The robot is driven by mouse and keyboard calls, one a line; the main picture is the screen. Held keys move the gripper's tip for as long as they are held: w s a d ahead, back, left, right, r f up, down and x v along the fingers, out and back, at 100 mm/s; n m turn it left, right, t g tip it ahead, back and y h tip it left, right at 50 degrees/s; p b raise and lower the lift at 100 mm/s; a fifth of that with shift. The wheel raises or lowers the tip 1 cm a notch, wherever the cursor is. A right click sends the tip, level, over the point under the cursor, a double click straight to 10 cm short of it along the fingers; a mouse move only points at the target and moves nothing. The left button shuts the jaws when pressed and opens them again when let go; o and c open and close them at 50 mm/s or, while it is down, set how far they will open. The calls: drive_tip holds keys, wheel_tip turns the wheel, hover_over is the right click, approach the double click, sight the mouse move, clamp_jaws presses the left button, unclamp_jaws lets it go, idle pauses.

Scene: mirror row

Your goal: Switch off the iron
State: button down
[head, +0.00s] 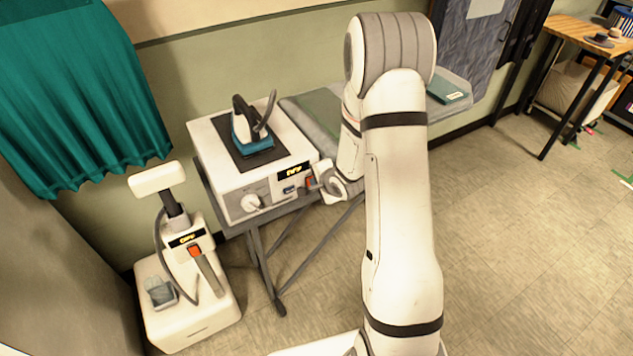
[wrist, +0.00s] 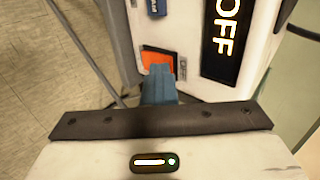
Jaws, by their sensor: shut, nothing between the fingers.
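The iron (head: 241,131), teal and black with a cord, stands on a dark pad on top of a white station (head: 215,160). The station's front carries a knob, a blue label, a display and an orange switch (head: 311,182). In the wrist view the display (wrist: 228,38) reads OFF in light letters. My gripper (head: 318,180) is at the right end of that front. In the wrist view its blue fingertips (wrist: 158,82) are shut and empty, right at the orange switch (wrist: 158,62), covering its lower part. Whether they touch it I cannot tell.
A white steamer unit (head: 190,290) with its own display and red switch stands on the floor at left. The ironing board (head: 320,110) continues behind my arm, with a teal book (head: 449,91) on it. A wooden table (head: 590,35) stands far right; the floor between is clear.

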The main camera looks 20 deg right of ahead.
drive_tip(key=shift+a, duration=0.1)
drive_tip(key=shift+w+r+p, duration=0.1)
drive_tip(key=shift+r+p, duration=0.6)
drive_tip(key=shift+p, duration=0.1)
drive_tip(key=p+v, duration=0.1)
drive_tip(key=v, duration=1.2)
drive_tip(key=shift+s+f+p, duration=0.2)
drive_tip(key=shift+s+p, duration=0.1)
drive_tip(key=shift+p, duration=0.1)
drive_tip(key=shift+d, duration=0.25)
